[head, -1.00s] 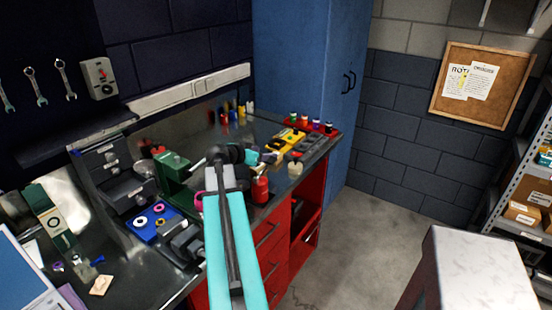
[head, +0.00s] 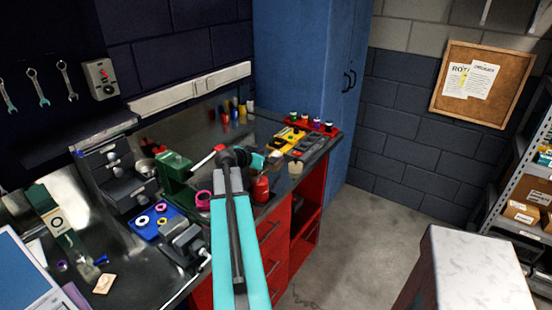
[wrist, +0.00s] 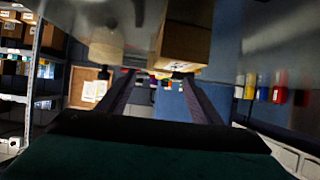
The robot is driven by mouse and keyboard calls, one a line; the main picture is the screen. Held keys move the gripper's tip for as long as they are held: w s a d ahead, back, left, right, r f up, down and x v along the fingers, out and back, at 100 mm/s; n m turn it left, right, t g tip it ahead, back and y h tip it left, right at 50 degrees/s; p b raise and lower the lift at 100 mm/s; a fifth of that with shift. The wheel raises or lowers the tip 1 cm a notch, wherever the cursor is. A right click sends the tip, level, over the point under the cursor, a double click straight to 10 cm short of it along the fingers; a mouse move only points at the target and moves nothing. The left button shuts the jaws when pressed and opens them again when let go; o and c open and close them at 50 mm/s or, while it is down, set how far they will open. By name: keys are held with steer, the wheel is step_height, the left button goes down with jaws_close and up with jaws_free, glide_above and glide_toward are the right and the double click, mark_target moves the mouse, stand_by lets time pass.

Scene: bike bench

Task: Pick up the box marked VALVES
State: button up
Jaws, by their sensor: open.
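No label reading VALVES can be read in either view. A brown cardboard box (wrist: 185,38) shows close up at the top of the wrist view, above the right finger; its markings cannot be read. My gripper (wrist: 158,75) is open, its two dark fingers apart with nothing seen held between them. The box appears beyond the fingers; whether it touches one cannot be told. In the head view my wrist is above the workbench, and the fingers and that box cannot be made out clearly.
Cardboard boxes (head: 522,212) stand on the right shelf. A pale-topped block (head: 475,265) stands front right. The floor (head: 365,235) between is clear.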

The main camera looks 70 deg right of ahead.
mark_target(275, 155)
steer(key=shift+p+x, duration=0.75)
steer(key=shift+x, duration=1.5)
steer(key=c, duration=1.2)
